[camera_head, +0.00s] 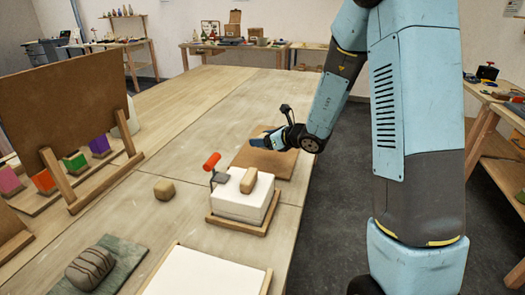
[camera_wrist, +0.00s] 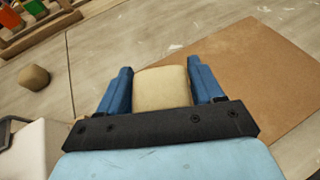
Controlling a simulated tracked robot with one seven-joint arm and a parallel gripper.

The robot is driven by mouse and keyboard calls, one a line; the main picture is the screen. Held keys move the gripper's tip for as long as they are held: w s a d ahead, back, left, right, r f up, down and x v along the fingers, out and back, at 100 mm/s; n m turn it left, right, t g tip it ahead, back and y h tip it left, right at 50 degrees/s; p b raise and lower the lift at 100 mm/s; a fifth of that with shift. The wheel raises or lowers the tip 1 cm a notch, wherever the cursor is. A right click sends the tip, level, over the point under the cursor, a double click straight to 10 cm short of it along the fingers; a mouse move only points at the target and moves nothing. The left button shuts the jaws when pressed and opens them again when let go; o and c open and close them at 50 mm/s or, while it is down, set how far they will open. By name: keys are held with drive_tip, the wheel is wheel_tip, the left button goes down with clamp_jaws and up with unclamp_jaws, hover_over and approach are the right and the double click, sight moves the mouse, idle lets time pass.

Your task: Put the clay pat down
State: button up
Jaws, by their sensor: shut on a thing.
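My gripper (camera_wrist: 160,70) is shut on the clay pat (camera_wrist: 161,88), a pale beige block held between its two blue fingers in the wrist view. In the head view my gripper (camera_head: 267,140) is low over a flat brown board (camera_head: 287,167) on the table, where the pat itself cannot be made out. The board also shows in the wrist view (camera_wrist: 265,75), beyond and to the right of the fingers. I cannot tell whether the pat touches the board.
A striped lump (camera_head: 90,268) sits on a grey-green mat. An upright brown panel (camera_head: 65,100) stands left.

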sight(263, 156)
drive_tip(key=shift+w+f, duration=1.4)
drive_tip(key=shift+f, duration=0.25)
wheel_tip(263, 156, down, 3)
drive_tip(key=shift+w+f, duration=0.1)
drive_tip(key=o, duration=1.2)
drive_tip(key=shift+o, duration=0.2)
